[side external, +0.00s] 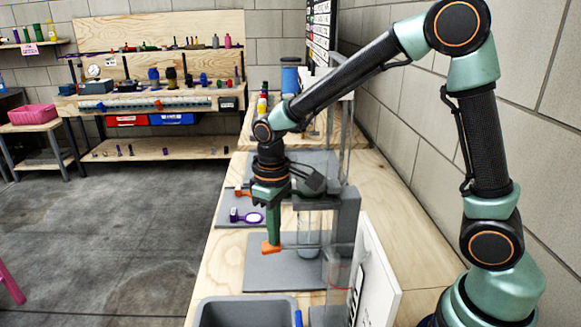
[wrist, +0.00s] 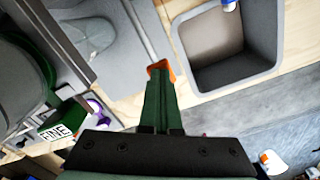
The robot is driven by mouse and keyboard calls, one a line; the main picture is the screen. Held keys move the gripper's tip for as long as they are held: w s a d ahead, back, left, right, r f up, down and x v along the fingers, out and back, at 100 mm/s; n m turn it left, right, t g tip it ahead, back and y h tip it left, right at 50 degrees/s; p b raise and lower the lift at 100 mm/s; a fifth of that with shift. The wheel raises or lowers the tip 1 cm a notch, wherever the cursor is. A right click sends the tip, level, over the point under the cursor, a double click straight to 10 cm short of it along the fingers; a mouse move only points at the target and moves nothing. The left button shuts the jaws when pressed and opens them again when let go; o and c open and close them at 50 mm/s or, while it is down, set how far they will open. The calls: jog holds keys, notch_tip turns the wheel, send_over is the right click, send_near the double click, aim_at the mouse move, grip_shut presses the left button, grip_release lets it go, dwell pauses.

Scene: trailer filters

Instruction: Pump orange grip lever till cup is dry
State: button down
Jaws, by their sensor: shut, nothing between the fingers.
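The orange grip (side external: 271,247) is at the end of a thin grey lever rod (side external: 300,246) that runs to a grey upright stand (side external: 346,215). My gripper (side external: 271,236) is shut and points down, its green fingertips right at the top of the orange grip. They look to be touching it, but the grip is not between the fingers. In the wrist view the orange grip (wrist: 161,67) shows around the tips of my gripper (wrist: 159,76). A clear cup (side external: 309,232) stands by the stand; I cannot tell its liquid level.
A grey open bin (side external: 245,301) sits at the near bench edge; it also shows in the wrist view (wrist: 183,50). A purple ringed tool (side external: 238,216) lies behind the gripper on a grey mat. A white board (side external: 376,270) stands right of the lever.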

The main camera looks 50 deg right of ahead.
jog(key=shift+r, duration=3)
jog(key=shift+f, duration=0.1)
jog(key=shift+f, duration=3.25)
jog(key=shift+r, duration=3.35)
